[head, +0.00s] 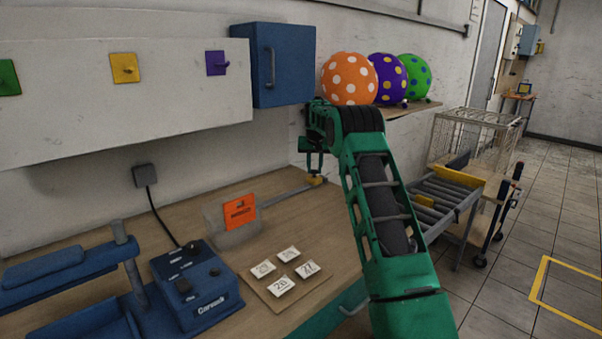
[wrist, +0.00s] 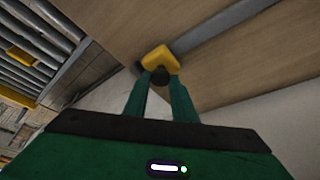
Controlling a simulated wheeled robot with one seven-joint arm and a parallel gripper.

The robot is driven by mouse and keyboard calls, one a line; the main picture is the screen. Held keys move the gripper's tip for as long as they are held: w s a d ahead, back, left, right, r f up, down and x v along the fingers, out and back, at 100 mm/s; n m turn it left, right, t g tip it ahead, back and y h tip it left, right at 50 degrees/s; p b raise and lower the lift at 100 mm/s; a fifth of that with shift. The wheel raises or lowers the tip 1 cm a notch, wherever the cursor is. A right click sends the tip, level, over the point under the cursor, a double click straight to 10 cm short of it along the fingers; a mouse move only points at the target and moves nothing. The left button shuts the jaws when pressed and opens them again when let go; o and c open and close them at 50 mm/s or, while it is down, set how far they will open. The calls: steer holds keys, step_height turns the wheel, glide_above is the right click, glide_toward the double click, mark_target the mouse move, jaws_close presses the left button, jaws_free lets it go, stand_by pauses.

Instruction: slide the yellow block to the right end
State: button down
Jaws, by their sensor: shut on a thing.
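The yellow block (head: 315,180) sits on a grey rail (head: 285,194) along the back of the wooden workbench, close to the bench's right edge. In the wrist view the yellow block (wrist: 160,60) has a dark round knob facing me. My gripper (head: 313,165) is at the block, and its two green fingers close around the knob in the wrist view (wrist: 160,82). The rail (wrist: 225,30) runs from the block toward the upper right in the wrist view. My green arm hides part of the bench's right side in the head view.
A roller conveyor (head: 440,200) stands right of the bench. Number tiles (head: 285,272) and a blue control box (head: 195,285) occupy the bench front.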

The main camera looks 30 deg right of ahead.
steer(key=shift+w+d+r, duration=0.15)
steer(key=shift+d, duration=0.15)
steer(key=c, duration=1.5)
jaws_free()
steer(key=shift+a, duration=0.15)
steer(key=shift+o, duration=0.2)
steer(key=v, duration=1)
steer(key=shift+r, duration=0.2)
